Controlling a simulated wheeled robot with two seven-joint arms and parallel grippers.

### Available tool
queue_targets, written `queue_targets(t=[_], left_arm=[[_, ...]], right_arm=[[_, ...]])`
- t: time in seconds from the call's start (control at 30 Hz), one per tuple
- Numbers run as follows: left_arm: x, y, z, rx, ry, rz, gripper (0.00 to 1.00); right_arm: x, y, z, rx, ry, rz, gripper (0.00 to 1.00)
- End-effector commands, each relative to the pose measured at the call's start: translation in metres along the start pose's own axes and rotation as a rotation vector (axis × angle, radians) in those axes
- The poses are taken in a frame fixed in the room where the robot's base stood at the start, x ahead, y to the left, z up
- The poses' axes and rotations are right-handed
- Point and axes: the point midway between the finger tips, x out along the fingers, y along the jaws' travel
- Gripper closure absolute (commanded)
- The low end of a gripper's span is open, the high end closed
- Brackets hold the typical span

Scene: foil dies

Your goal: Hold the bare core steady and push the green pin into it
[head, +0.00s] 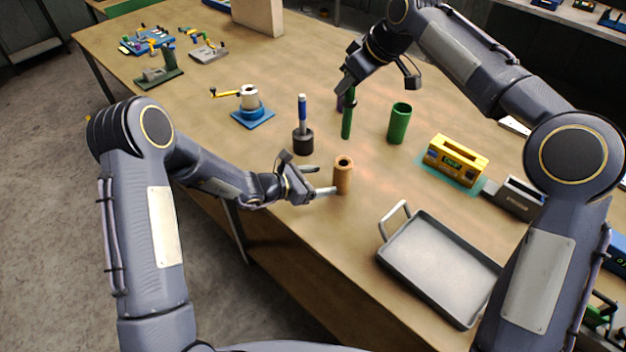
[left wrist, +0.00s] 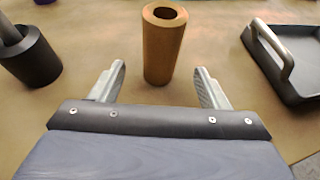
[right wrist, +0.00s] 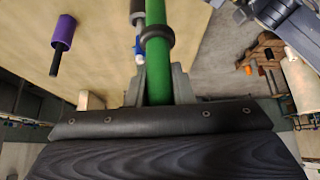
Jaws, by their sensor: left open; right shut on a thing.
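The bare core (head: 343,176) is a brown tube with a hole in its top, standing upright on the table. It also shows in the left wrist view (left wrist: 163,48). My left gripper (head: 326,180) is open and low by the table, its fingers pointing at the core; the core stands just beyond and between the fingertips, apparently untouched. My right gripper (head: 348,88) is shut on the green pin (head: 347,120), behind the core. The pin hangs roughly upright. In the right wrist view the pin (right wrist: 157,60) has a dark ring and sits between the fingers.
A black holder (head: 303,143) with a blue-handled tool stands left of the pin. A green cylinder (head: 399,125) stands to its right. A purple-topped piece (right wrist: 64,28) stands behind the pin. A grey tray (head: 440,265) lies right of the core, with a yellow device (head: 456,160) beyond.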

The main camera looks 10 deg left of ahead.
Motion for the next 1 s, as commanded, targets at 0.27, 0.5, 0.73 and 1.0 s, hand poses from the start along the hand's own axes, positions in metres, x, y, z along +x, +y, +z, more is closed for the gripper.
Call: queue_targets(t=[0.27,0.5,0.73,1.0], left_arm=[[0.055,-0.002,0.0,0.004,0.0,-0.004,0.31],[0.089,-0.001,0.0,0.004,0.0,-0.003,0.31],[0.1,-0.001,0.001,0.003,-0.001,-0.001,0.31],[0.1,-0.001,0.001,0.003,-0.001,-0.001,0.36]], right_arm=[[0.0,0.0,0.0,0.0,0.001,0.0,1.0],[0.0,0.0,0.0,0.0,0.001,0.0,1.0],[0.0,0.0,0.0,0.0,0.001,0.0,1.0],[0.0,0.0,0.0,0.0,0.001,0.0,1.0]])
